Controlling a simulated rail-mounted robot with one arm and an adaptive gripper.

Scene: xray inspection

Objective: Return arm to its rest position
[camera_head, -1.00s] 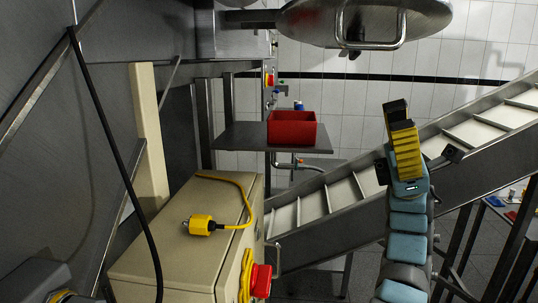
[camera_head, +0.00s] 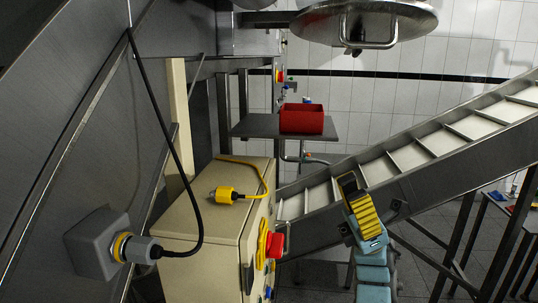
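My arm, with light blue segments (camera_head: 372,268) and a yellow ribbed section near its end, rises from the bottom edge right of centre. My gripper (camera_head: 348,184) is the dark end above the yellow section. It appears in front of the inclined conveyor, apart from the beige cabinet. Its fingers are too small and dark to tell whether they are open or shut. I see nothing held in it.
A beige cabinet (camera_head: 205,236) with a yellow cabled plug (camera_head: 225,194) and red button (camera_head: 278,240) stands left of the arm. The inclined conveyor (camera_head: 440,165) runs behind. A red bin (camera_head: 302,119) sits on a grey shelf (camera_head: 256,126). A grey cable connector (camera_head: 140,249) is at lower left.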

